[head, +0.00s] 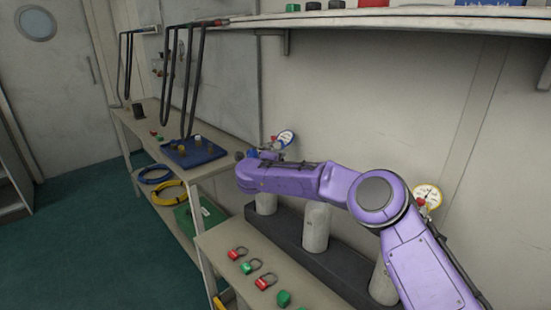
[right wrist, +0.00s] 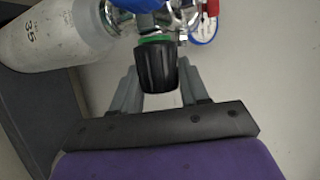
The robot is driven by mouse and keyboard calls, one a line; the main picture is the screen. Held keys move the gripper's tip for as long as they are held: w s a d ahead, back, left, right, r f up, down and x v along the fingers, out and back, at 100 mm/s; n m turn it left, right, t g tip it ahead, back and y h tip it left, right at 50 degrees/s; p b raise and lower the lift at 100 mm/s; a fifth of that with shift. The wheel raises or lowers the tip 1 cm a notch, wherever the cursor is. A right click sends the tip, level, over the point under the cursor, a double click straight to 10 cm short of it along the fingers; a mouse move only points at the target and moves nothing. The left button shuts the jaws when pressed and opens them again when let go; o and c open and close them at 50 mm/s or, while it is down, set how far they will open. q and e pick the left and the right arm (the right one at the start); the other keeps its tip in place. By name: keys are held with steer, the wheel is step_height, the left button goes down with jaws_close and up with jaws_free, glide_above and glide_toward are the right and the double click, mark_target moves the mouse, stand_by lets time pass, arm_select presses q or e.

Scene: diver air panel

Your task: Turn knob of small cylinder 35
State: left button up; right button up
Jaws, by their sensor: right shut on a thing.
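The small cylinder 35 (right wrist: 45,32) is pale, with "35" on its side, and lies across the upper left of the right wrist view. Its black ribbed knob (right wrist: 155,66) with a green ring sits on the chrome valve (right wrist: 130,18). My right gripper (right wrist: 157,78) is shut on the knob, one grey finger on each side. In the head view my purple right arm reaches to the leftmost cylinder (head: 265,204) in the rack, and the arm hides its knob. My left gripper is not in view.
Two more cylinders (head: 316,228) stand to the right in the dark rack (head: 288,233); one has a yellow gauge (head: 427,196). A blue-rimmed gauge (head: 286,137) is just beyond my gripper. Padlocks (head: 238,253) lie on the front bench. A shelf (head: 400,18) runs overhead.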

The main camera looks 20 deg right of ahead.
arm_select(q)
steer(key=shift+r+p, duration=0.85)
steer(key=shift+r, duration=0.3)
arm_select(e)
steer(key=shift+m+g+y, duration=0.3)
steer(key=shift+g+y, duration=0.1)
steer(key=shift+y, duration=0.4)
steer(key=shift+f, duration=0.1)
steer(key=o, duration=1)
steer(key=shift+w, duration=0.1)
steer(key=shift+s+a+r, duration=0.15)
steer(key=shift+s+r, duration=0.05)
steer(key=shift+s, duration=0.05)
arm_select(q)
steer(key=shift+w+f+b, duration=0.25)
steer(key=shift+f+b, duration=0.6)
arm_select(e)
steer(key=shift+v, duration=4.85)
